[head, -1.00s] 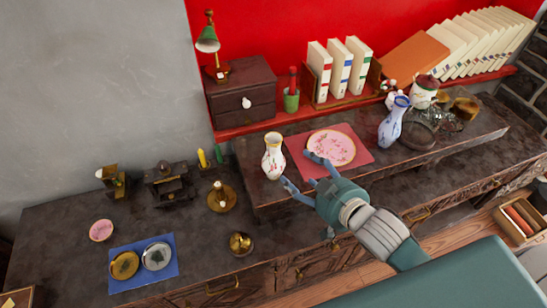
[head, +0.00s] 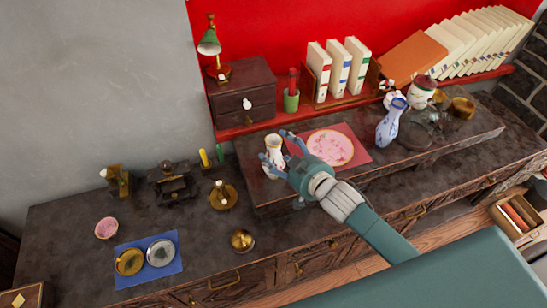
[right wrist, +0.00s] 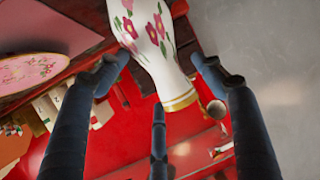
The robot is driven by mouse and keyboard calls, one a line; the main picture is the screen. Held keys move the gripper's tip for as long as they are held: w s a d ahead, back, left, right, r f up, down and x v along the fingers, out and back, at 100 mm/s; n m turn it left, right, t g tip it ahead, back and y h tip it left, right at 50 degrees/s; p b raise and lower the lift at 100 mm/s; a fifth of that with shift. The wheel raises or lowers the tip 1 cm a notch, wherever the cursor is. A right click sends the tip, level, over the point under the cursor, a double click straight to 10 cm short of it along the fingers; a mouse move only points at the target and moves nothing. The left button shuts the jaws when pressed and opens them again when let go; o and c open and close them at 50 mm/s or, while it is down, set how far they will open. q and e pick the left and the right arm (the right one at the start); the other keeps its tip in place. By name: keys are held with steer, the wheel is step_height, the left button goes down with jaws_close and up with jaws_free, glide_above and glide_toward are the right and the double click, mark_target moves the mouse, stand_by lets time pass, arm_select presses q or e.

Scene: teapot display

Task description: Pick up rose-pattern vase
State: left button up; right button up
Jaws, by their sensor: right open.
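The rose-pattern vase (head: 273,147), white with pink flowers and a gold band, stands upright on the raised shelf of the dark cabinet. My right gripper (head: 276,146) is open, its fingers reaching to both sides of the vase and partly covering it. In the right wrist view the vase (right wrist: 153,40) lies between the spread blue fingers (right wrist: 159,66), and its top is cut off. I cannot tell whether any finger touches it. My left gripper is not in view.
A pink plate (head: 331,148) on a red mat lies just right of the vase. A blue-and-white vase (head: 391,122) stands further right. A small dark drawer box (head: 243,95) is behind. Candle holders and a blue mat (head: 172,266) with two discs are at left.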

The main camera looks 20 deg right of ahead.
jaws_close()
steer(key=shift+r, duration=0.1)
stand_by(0.3)
